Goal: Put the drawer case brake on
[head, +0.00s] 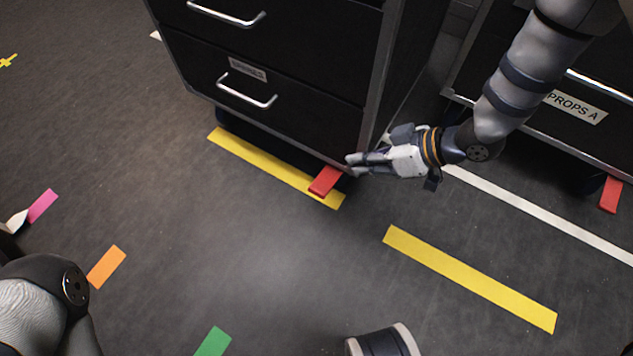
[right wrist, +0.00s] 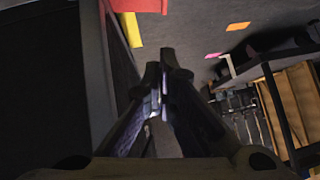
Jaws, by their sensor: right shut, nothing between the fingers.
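The black drawer case (head: 270,100) stands on the dark floor in the upper middle of the head view. Its red brake pedal (head: 326,181) sticks out under its lower right front corner, over a yellow tape strip. My right gripper (head: 352,163) is shut and empty, with its fingertips close beside the pedal at the case's corner. I cannot tell whether they touch. In the right wrist view the shut fingers (right wrist: 166,62) point toward the floor area, and the red pedal (right wrist: 137,6) shows at the top edge.
A second black case labelled PROPS A (head: 575,106) stands at the right, with its own red pedal (head: 610,195). Yellow tape (head: 470,278) and white tape (head: 540,213) lie flat on the floor. The floor in front of the drawer case is clear.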

